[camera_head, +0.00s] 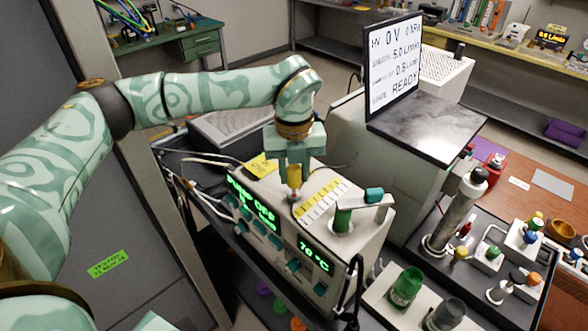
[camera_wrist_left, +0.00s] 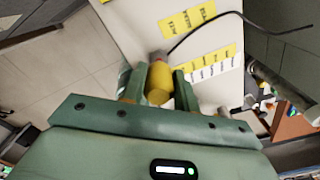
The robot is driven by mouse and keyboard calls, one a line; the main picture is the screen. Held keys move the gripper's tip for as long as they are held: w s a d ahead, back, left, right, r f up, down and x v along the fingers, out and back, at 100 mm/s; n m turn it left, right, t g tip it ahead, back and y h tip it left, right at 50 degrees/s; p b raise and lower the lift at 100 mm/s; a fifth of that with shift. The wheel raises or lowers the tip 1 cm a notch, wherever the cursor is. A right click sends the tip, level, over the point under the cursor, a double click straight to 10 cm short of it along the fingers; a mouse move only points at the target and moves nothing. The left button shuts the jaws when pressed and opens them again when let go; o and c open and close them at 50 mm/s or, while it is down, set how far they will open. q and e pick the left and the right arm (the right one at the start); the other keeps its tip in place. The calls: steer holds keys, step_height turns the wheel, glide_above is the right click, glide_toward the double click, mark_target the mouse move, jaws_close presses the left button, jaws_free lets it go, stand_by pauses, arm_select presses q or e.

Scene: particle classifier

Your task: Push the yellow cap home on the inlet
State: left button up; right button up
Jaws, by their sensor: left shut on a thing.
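My left gripper (camera_head: 294,176) comes down from above over the top of the cream instrument box (camera_head: 345,255). Its jaws are shut on the yellow cap (camera_head: 293,174), which looks upright. In the left wrist view the cap (camera_wrist_left: 159,84) sits between the two green fingers (camera_wrist_left: 159,88). A short grey-brown piece (camera_wrist_left: 157,56) shows just beyond the cap's far end, against the box top; it may be the inlet. Most of the inlet is hidden by the cap and fingers, and I cannot tell how far the cap is on it. My right gripper is not in view.
A green cylinder with a lever (camera_head: 343,220) stands on the box top, right of the gripper. Yellow and white labels (camera_head: 320,199) lie between them. A thin black cable (camera_wrist_left: 225,18) runs near the gripper. A tall screen (camera_head: 393,65) stands behind; a cluttered tray (camera_head: 455,265) is at right.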

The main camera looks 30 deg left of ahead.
mark_target(294, 182)
arm_select(q)
steer(key=shift+f+b, duration=0.8)
steer(key=shift+f, duration=0.85)
steer(key=o, duration=1)
step_height(294, 182, up, 16)
steer(key=shift+r, duration=0.2)
